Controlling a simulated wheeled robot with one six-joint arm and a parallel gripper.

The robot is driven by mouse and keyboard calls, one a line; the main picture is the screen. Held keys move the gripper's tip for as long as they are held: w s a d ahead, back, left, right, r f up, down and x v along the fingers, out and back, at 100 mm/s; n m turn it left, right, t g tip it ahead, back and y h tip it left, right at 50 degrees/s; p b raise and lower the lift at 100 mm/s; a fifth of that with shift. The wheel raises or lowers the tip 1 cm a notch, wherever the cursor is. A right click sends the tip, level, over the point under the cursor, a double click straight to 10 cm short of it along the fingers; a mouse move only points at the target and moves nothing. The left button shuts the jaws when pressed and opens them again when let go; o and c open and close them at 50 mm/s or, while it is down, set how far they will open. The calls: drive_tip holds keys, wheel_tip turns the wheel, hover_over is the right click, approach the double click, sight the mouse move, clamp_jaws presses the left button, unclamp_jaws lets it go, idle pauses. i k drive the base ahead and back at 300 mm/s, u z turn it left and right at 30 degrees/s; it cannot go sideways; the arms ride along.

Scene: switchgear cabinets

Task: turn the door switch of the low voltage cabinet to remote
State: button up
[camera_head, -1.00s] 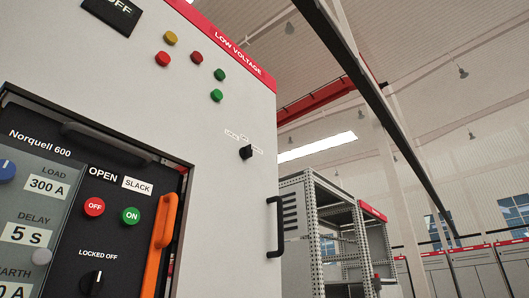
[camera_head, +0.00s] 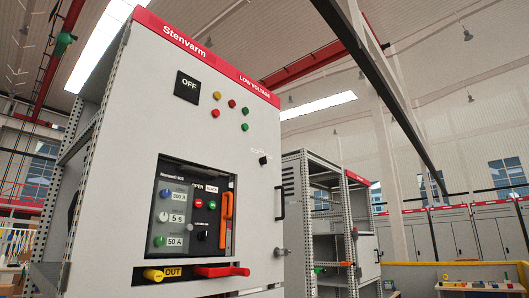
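The low voltage cabinet (camera_head: 130,110) stands left of centre, with a red top band reading Stenvarm and LOW VOLTAGE. Its door switch (camera_head: 263,160) is a small black knob on the upper right of the door, below the indicator lamps. Small labels sit above the knob, too small to read now, and its pointing direction is unclear. My gripper is not in view.
A black door handle (camera_head: 282,202) is at the door's right edge. A breaker panel (camera_head: 192,210) with an orange lever (camera_head: 227,212) is set in the door. A red handle (camera_head: 222,271) and a yellow knob (camera_head: 153,275) stick out below. An open metal frame cabinet (camera_head: 318,220) stands to the right.

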sight(263, 160)
drive_tip(key=u, duration=1.1)
drive_tip(key=i, duration=0.9)
drive_tip(key=z, duration=0.05)
